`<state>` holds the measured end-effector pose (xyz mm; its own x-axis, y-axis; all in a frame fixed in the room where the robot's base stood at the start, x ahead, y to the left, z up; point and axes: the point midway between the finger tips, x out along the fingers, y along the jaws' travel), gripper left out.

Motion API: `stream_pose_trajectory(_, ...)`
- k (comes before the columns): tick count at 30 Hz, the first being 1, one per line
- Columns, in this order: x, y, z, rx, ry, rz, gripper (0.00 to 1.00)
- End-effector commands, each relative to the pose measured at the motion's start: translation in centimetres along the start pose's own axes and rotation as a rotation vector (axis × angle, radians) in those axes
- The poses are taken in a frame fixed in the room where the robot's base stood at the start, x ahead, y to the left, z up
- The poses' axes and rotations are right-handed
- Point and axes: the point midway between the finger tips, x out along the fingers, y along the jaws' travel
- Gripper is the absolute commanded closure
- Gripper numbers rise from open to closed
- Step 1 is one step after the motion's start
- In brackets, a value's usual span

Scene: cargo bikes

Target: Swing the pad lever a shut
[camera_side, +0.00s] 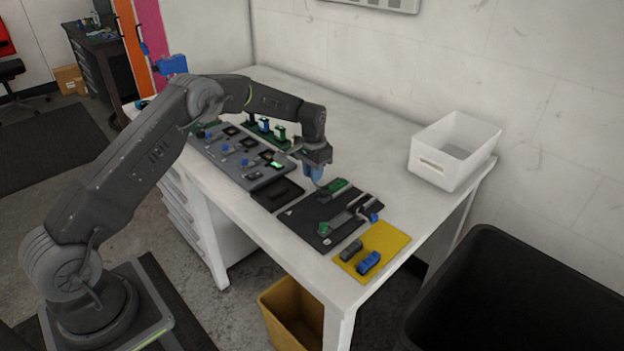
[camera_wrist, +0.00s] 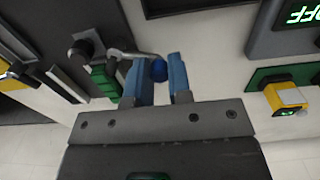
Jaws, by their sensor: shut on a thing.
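A bent grey lever (camera_wrist: 125,53) with a blue ball knob (camera_wrist: 158,70) shows in the wrist view, beside a green block (camera_wrist: 105,82). I see no readable label on it, so I cannot confirm that it is pad lever a. My gripper (camera_wrist: 162,78) has its two blue fingers around the knob and is shut on it. In the side view my gripper (camera_side: 316,173) is low at the back of the black fixture plate (camera_side: 303,224), near a green block (camera_side: 338,186). The lever is mostly hidden there by the gripper.
A yellow mat (camera_side: 391,239) with a grey and a blue block lies at the table's front. A shallow black tray (camera_side: 277,193) and a grey panel (camera_side: 240,155) with blue knobs lie to the left. A white bin (camera_side: 428,164) stands at the right. The back of the table is clear.

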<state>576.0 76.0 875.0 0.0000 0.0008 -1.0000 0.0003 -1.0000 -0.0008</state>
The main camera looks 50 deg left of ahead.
Motion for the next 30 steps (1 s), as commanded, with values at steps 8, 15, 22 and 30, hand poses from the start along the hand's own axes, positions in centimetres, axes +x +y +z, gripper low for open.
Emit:
stream_pose_trajectory(8, 0.3, 0.8, -1.0, 0.001, 0.0, 0.003, 0.98)
stream_pose_trajectory(15, 0.2, 0.8, -1.0, 0.001, -0.002, 0.003, 0.98)
stream_pose_trajectory(22, 0.3, 1.3, -1.4, 0.002, -0.003, 0.003, 0.99)
stream_pose_trajectory(30, 0.3, 2.0, -1.9, 0.001, -0.004, 0.004, 0.98)
